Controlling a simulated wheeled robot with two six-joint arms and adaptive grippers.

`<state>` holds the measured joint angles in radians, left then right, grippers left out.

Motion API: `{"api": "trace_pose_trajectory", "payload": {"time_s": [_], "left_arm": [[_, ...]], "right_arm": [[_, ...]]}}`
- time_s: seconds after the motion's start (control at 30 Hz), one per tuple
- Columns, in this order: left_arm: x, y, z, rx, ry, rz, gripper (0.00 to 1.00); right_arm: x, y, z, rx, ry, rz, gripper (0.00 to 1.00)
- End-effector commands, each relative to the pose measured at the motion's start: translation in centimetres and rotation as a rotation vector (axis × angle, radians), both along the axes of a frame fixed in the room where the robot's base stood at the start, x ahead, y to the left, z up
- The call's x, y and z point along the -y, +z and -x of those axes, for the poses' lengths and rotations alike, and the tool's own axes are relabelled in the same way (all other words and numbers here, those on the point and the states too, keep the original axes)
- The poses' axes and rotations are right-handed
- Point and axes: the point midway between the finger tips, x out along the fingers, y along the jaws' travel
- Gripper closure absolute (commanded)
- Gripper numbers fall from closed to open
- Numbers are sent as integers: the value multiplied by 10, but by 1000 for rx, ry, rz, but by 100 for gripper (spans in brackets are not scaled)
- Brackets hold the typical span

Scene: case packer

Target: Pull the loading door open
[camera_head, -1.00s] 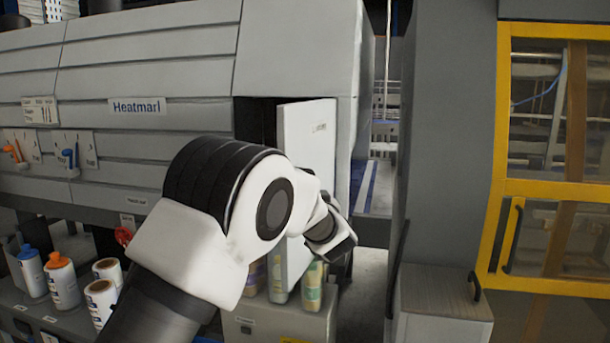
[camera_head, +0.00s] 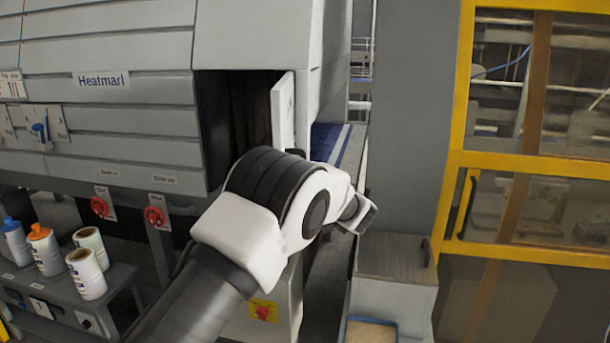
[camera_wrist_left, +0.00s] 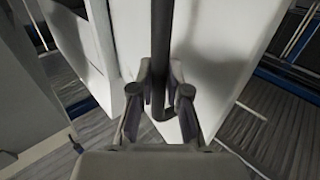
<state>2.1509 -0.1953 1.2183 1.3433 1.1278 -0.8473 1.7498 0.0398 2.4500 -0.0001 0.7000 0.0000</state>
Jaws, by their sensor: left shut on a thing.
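The loading door (camera_head: 283,110) is a white panel on the grey machine. It stands swung out and nearly edge-on in the head view, with a dark opening (camera_head: 235,120) to its left. In the left wrist view the white door panel (camera_wrist_left: 215,50) fills the middle, with a dark upright bar handle (camera_wrist_left: 162,35) in front of it. My left gripper (camera_wrist_left: 160,75) is shut around this handle, one finger on each side. In the head view my left arm covers the lower door and the handle, and the fingers are hard to make out. My right gripper is in neither view.
The grey machine front (camera_head: 120,60) is at the left, with red knobs (camera_head: 155,217) below it. Bottles (camera_head: 44,250) stand on a shelf at lower left. A low grey cabinet (camera_head: 392,300) and a yellow-framed guard (camera_head: 455,150) are at the right.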

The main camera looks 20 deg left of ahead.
Motion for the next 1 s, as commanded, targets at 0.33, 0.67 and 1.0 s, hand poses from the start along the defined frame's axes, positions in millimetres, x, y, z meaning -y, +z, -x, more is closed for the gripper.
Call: {"api": "trace_pose_trajectory", "payload": {"time_s": [0.33, 0.67, 1.0], "left_arm": [[0, 3, 0, 4, -1, -1, 59], [26, 3, 18, 3, -3, -4, 59], [59, 1, 43, 2, 0, 0, 59]], "right_arm": [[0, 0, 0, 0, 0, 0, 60], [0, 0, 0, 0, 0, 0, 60], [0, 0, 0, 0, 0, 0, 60]]}}
